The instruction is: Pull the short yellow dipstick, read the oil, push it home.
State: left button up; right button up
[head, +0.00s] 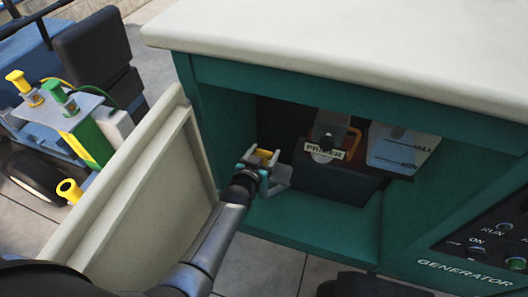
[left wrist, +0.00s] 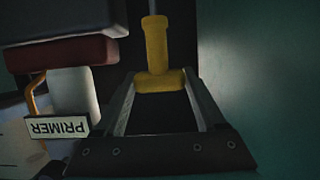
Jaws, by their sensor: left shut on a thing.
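The short yellow dipstick (head: 264,153) is inside the open teal generator cabinet, at the left of the primer unit. Its yellow grip (left wrist: 157,50) stands at the far end of my jaws in the left wrist view, with a thin grey stem running up out of the picture. My left gripper (head: 262,161) reaches in through the opening and is shut on the dipstick's yellow end. The seat of the dipstick and any oil mark are hidden, so I cannot tell how far in it sits. My right gripper is not in view.
A dark block with a PRIMER label (head: 323,152) is close right of the gripper. A translucent tank marked MAX (head: 400,150) is further right. The open cream door (head: 140,205) flanks my arm on the left. A cart with yellow and green handles (head: 62,95) stands beyond it.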

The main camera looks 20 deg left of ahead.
aim_at(263, 163)
pick_arm(q)
jog(key=shift+f+b, duration=1.6)
jog(key=shift+f, duration=0.4)
jog(key=o, duration=1.3)
jog(key=shift+s+r+p, duration=0.2)
jog(key=shift+s+p, duration=0.1)
jog(key=shift+s, duration=0.2)
jog(key=shift+p+v, duration=2.1)
jog(key=shift+v, duration=5)
jog(key=shift+s, duration=0.1)
